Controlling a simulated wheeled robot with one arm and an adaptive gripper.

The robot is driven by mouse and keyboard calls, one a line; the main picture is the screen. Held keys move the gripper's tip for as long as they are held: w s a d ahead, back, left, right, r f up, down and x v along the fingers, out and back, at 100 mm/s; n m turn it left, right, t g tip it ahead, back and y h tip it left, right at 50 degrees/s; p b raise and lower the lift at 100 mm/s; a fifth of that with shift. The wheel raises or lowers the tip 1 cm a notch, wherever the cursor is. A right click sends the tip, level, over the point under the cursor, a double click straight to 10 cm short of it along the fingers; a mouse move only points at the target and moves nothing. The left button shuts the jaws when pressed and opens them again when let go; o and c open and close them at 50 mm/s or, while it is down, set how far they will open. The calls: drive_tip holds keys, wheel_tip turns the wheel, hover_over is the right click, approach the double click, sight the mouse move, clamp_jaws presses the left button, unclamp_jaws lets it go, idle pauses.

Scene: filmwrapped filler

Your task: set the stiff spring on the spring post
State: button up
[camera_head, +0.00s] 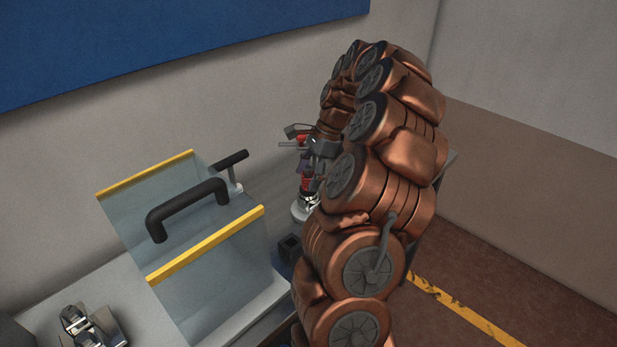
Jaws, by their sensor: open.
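My gripper (307,186) hangs at the end of my copper-coloured arm, behind the guard and partly hidden by the arm. It is open, with red and dark parts showing. Just below it is a small shiny metal part (307,202) on a pale round base (301,213). I cannot tell whether this part is the stiff spring, the spring post or something else, nor whether the gripper touches it. No other spring or post can be made out.
A clear guard with yellow edges (207,243) and a black handle (188,203) stands left of my arm. A metal clamp-like fixture (88,325) sits at the lower left. A dark square block (290,247) is near the arm. A wall closes off the back.

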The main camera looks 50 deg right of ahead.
drive_tip(key=shift+f, duration=0.1)
drive_tip(key=shift+c, duration=0.2)
drive_tip(key=c, duration=1.2)
